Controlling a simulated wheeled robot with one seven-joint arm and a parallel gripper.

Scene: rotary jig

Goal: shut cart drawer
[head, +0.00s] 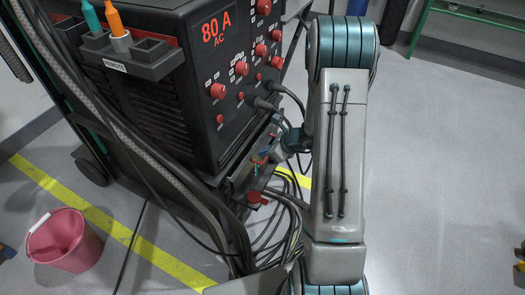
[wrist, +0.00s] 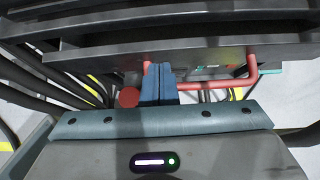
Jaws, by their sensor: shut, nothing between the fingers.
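The dark welding cart (head: 200,120) stands at left in the head view, its drawer (head: 238,180) low on the side facing my arm. The drawer appears partly pulled out, with small coloured items showing inside. Its red handle (head: 257,197) shows at the front, and in the wrist view the handle (wrist: 252,70) is a red bar along the dark drawer front (wrist: 110,62). My gripper (wrist: 159,70) is shut and empty, its blue fingers overlapping the handle bar and pointing at the drawer front. I cannot tell whether they touch.
Thick cables (head: 275,235) hang and coil below the drawer beside my arm. A pink bucket (head: 62,240) stands on the floor at left, near a yellow floor line (head: 120,230). The floor at right is mostly clear, with a green frame (head: 465,12) at the back.

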